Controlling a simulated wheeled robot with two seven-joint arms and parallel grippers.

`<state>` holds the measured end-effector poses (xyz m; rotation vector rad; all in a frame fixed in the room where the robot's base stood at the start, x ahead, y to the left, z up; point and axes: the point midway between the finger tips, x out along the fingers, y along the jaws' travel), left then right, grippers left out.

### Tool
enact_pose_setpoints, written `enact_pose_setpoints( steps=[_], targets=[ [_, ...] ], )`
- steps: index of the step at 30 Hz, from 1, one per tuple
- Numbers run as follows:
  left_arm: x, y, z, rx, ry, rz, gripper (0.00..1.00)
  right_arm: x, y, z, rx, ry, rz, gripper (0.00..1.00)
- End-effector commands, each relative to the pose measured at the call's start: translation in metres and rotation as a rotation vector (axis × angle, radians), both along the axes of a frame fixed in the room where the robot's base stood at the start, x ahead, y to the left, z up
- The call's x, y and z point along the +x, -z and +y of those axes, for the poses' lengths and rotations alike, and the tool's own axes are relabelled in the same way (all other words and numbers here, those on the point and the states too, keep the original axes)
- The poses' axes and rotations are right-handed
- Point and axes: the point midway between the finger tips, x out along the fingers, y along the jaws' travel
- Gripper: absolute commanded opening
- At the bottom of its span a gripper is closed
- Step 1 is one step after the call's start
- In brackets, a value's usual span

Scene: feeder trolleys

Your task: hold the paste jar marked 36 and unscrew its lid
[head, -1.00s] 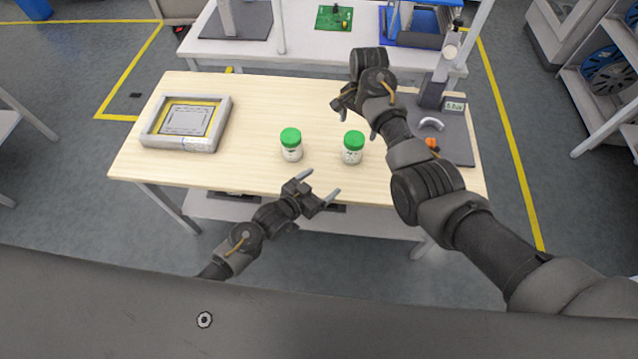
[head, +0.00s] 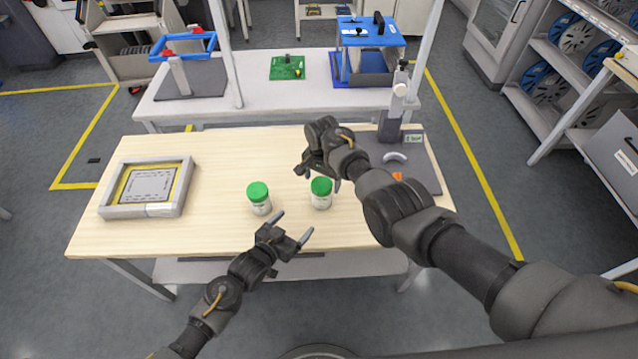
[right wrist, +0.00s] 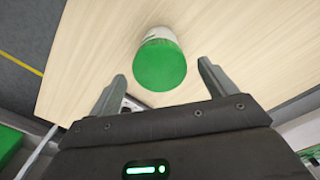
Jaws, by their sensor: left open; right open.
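Two white paste jars with green lids stand upright on the wooden bench, a left jar (head: 260,202) and a right jar (head: 321,199). Their markings are too small to read, so I cannot tell which is 36. My left gripper (head: 296,222) is open and empty at the bench's front edge, to the right of and in front of the left jar. My right gripper (head: 319,173) is open and empty above and just behind the right jar. In the right wrist view, one green-lidded jar (right wrist: 160,66) appears beyond and between the open fingertips, apparently untouched.
A grey-framed tray with a yellow border (head: 112,212) lies on the bench's left. A dark stand base (head: 425,176) with a grey curved piece (head: 395,157) is at the right. A white table (head: 240,100) stands behind. The bench's middle left is clear.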

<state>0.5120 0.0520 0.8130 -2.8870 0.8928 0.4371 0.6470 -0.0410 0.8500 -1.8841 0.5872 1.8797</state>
Motion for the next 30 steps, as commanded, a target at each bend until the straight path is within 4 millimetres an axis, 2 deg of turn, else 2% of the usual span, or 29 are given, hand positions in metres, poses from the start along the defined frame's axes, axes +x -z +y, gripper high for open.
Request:
enact_pose_setpoints(
  steps=[3, 13, 30],
  targets=[
    [0.000, 0.000, 0.000, 0.000, 0.000, 0.000, 0.84, -0.001, 0.006, 0.001, 0.006, 0.000, 0.002, 0.84],
    [0.004, 0.001, -0.002, 0.000, 0.000, 0.000, 0.84, -0.001, 0.006, 0.001, 0.006, 0.001, 0.000, 0.84],
    [0.049, 0.018, -0.034, 0.001, 0.000, 0.001, 0.84, -0.001, 0.005, 0.001, 0.006, 0.001, 0.000, 0.84]
  ],
)
